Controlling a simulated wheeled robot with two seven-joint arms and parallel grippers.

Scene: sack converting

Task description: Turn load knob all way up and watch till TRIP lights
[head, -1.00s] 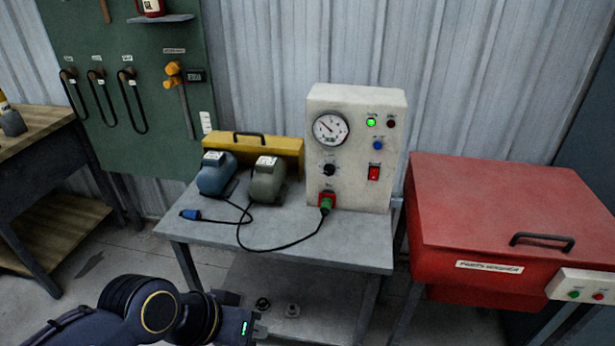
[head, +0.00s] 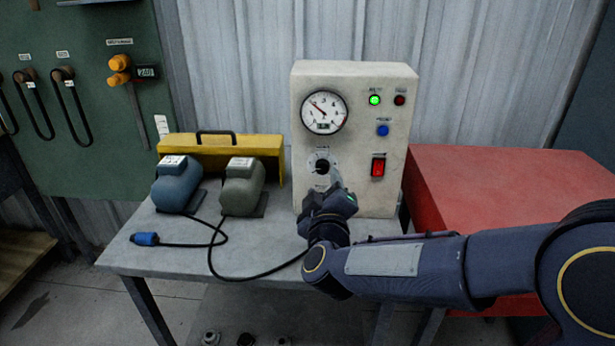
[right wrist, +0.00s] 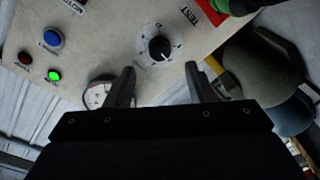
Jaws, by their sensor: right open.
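A pale test box stands on the grey table (head: 125,257), with a black load knob (head: 322,167) on a white dial below a round gauge (head: 324,112). The knob also shows in the right wrist view (right wrist: 159,49), its white pointer visible. The gauge needle points to the upper left. A green lamp (head: 375,100) is lit; the dark red lamp (head: 400,100) beside it looks unlit; their labels are too small to read. My right gripper (head: 337,178) is open just in front of the knob; its fingers (right wrist: 160,68) are apart from it. My left gripper is out of view.
A blue button (head: 383,130) and a red switch (head: 378,166) sit right of the knob. Two motors (head: 178,186) and a yellow case (head: 268,170) stand to the left. A black cable (head: 228,277) crosses the table. A red parts washer (head: 480,180) stands at right.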

